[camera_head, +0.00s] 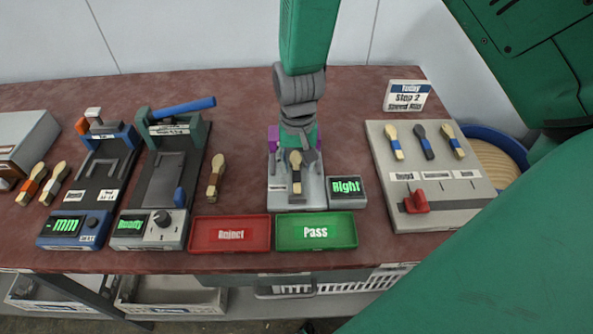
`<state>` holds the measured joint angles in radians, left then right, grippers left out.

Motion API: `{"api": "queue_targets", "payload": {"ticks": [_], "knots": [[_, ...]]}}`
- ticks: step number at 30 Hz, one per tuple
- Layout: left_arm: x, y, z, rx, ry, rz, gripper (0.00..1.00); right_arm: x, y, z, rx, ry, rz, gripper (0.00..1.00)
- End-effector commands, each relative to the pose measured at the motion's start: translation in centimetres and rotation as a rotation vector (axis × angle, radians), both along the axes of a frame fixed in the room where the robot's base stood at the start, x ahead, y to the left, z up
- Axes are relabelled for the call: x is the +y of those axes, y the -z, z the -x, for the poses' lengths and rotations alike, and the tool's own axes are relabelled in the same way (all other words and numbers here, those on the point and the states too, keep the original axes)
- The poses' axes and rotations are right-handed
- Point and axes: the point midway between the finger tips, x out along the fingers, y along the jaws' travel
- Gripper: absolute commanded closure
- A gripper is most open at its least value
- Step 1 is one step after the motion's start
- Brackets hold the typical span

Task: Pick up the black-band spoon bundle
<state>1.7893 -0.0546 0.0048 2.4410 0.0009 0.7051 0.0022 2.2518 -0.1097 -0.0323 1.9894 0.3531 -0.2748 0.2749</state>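My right gripper (296,162) points down over a grey scale-like stand (292,199) at the middle of the table. Its fingers are apart, one on each side of a wooden spoon bundle (296,172) with a dark band low on it. The bundle is on the stand; I cannot tell whether the fingers touch it. Another bundle (216,178) with a band too small to read lies to the left, beside the blue-handled press (168,170). Two more bundles, one with an orange band (33,184), lie at the far left. My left gripper is not in view.
A red Reject tray (200,243) and a green Pass tray (285,240) lie in front of the stand. A display reading Right (347,187) adjoins it. A grey board (452,207) with three banded spoons and a red slider stands right. A blue-framed gauge (90,170) is left.

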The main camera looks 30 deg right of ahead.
Motion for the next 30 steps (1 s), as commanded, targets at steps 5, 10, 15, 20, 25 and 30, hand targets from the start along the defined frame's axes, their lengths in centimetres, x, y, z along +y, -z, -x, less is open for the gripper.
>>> {"api": "queue_targets", "payload": {"ticks": [5,10,15,20,25,30], "knots": [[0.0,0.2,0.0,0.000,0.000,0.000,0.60,0.0,2.5,-0.1,0.001,0.001,-0.001,0.62],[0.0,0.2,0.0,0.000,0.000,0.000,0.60,0.0,2.8,0.0,-0.001,0.001,0.000,0.62],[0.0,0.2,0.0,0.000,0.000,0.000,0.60,0.0,2.8,0.0,-0.001,0.001,0.001,0.77],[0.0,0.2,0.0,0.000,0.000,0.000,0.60,0.0,2.8,-0.1,-0.001,0.001,0.001,1.00],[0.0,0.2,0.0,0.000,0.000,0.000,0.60,0.0,2.8,-0.1,-0.001,0.001,0.001,1.00],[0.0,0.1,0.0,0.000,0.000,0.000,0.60,0.0,2.0,-0.1,-0.003,0.000,0.001,1.00]]}}
